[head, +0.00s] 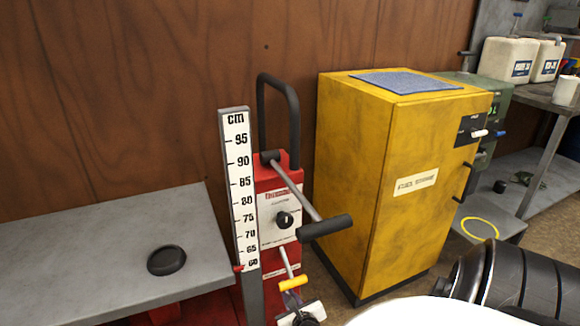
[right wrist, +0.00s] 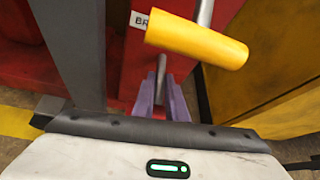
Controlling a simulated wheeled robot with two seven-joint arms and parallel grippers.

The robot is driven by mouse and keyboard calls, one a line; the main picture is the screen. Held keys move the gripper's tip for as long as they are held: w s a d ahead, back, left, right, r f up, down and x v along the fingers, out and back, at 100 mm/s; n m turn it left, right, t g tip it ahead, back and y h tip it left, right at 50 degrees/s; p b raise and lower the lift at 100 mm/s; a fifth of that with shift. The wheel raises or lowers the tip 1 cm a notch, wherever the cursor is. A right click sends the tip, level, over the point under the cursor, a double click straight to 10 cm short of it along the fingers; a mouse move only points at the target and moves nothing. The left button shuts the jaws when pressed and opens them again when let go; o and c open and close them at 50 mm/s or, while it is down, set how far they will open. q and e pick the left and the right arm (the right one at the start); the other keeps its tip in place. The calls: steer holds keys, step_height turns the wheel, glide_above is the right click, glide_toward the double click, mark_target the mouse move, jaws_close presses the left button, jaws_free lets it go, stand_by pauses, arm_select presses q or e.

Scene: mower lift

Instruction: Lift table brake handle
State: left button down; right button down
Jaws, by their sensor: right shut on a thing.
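The brake handle's yellow grip (head: 293,284) sits on a metal rod low on the front of the red lift column (head: 291,162). In the right wrist view the yellow grip (right wrist: 200,40) crosses above and in front of my fingers. My right gripper (head: 300,310) is just below the grip in the head view. Its purple fingers (right wrist: 161,98) are shut on a thin grey rod (right wrist: 161,75) under the grip. I cannot tell whether this rod belongs to the brake handle. My left gripper is in neither view.
A crank with a black grip (head: 325,227) juts out above the brake handle. A centimetre scale (head: 239,190) stands left of the column. A yellow cabinet (head: 365,190) stands close on the right. A grey tabletop (head: 95,265) with a black disc (head: 167,260) lies left.

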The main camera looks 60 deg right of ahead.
steer(key=shift+s+a+f, duration=0.3)
steer(key=shift+s+f, duration=0.25)
steer(key=shift+f, duration=0.05)
steer(key=c, duration=2.1)
jaws_free()
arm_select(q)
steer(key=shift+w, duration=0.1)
arm_select(e)
steer(key=o, duration=1.9)
steer(key=shift+w+d+r, duration=0.15)
steer(key=shift+w+r, duration=0.1)
steer(key=shift+r, duration=0.05)
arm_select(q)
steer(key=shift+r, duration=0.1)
arm_select(e)
steer(key=shift+s+a+r, duration=0.2)
arm_select(q)
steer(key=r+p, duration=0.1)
steer(key=p, duration=0.1)
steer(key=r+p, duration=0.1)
steer(key=p, duration=0.1)
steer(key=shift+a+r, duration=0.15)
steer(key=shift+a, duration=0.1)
arm_select(e)
steer(key=v, duration=0.9)
steer(key=shift+s+r, duration=0.15)
steer(key=shift+s, duration=0.1)
